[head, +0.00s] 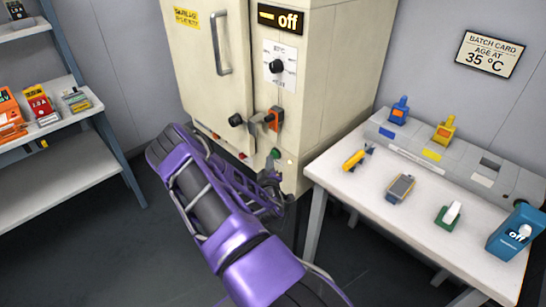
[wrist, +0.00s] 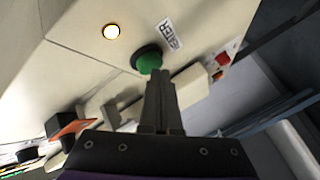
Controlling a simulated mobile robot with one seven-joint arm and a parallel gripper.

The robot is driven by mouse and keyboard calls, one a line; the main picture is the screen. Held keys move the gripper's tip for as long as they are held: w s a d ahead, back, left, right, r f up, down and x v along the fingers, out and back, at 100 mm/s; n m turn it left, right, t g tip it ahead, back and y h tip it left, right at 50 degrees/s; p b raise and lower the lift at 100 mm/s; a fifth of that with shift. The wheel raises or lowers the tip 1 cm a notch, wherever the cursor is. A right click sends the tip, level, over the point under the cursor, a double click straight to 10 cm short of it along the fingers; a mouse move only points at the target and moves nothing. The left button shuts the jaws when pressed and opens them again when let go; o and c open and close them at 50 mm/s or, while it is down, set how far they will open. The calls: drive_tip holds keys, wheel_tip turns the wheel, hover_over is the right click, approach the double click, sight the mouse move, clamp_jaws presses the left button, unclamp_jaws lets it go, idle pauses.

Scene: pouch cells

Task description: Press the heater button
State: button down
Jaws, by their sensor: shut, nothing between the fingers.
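The green heater button (wrist: 147,59) sits on the lower front of the cream cabinet, beside a label reading "HEATER" (wrist: 169,34). In the head view the green button (head: 276,153) shows just above my gripper (head: 268,178). In the wrist view my gripper (wrist: 158,74) is shut and empty, its fingertips overlapping the button's lower edge. I cannot tell whether they touch it. A small round lamp (wrist: 111,31) beside the button glows white. The cabinet's top display (head: 280,18) reads "off".
The cabinet (head: 330,80) has a dial (head: 277,67) and an orange-backed latch handle (head: 274,119) above the button. A white table (head: 335,180) with several small devices stands close on the right. A shelf unit (head: 60,185) stands at left. Red switches (wrist: 222,59) show in the wrist view.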

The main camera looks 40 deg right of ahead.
drive_tip(key=shift+a, duration=0.4)
drive_tip(key=a, duration=0.6)
drive_tip(key=shift+s, duration=0.3)
idle(0.4)
